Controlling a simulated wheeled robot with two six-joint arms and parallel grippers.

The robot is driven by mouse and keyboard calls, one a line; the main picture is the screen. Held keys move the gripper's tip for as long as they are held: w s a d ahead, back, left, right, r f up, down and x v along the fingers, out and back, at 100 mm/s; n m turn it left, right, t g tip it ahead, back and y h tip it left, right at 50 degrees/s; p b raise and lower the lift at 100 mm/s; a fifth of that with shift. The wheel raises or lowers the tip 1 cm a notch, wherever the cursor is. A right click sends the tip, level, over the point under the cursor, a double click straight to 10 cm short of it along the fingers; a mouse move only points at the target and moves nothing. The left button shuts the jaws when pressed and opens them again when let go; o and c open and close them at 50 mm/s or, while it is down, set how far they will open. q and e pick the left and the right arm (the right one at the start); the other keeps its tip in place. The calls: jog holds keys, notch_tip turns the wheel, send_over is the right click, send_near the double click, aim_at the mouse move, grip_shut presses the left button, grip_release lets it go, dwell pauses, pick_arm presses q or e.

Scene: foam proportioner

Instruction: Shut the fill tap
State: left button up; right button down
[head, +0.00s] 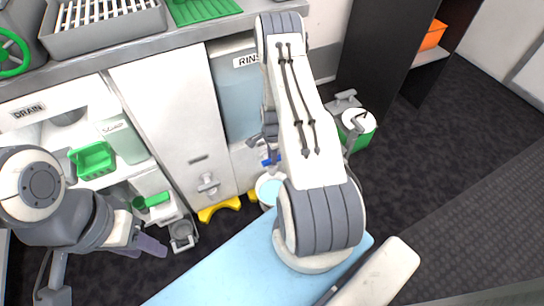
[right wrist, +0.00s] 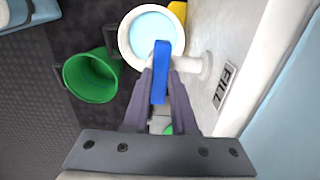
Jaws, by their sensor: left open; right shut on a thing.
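The fill tap has a blue lever (right wrist: 161,72) and a white spout pipe (right wrist: 190,63) on the white panel, beside a FILL label (right wrist: 224,88). My right gripper (right wrist: 162,92) is shut on the blue lever, one finger on each side. In the head view my right arm partly hides the tap; a bit of its blue lever (head: 272,160) shows. A white round container with pale blue liquid (right wrist: 153,33) is below the tap; it also shows in the head view (head: 268,188). My left gripper (head: 150,246) is open and empty at the lower left.
A green bucket (right wrist: 92,76) stands on the dark floor near the container. A second tap (head: 208,185) is on the white cabinet front, above a yellow piece (head: 219,208). Shelves at left hold a green basket (head: 93,160). A pale blue surface (head: 215,270) lies in front.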

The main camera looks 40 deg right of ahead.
jog(key=c, duration=0.7)
grip_release()
jog(key=shift+r, duration=0.1)
notch_tip(320, 180, up, 10)
jog(key=p, duration=0.3)
jog(key=shift+r, duration=0.2)
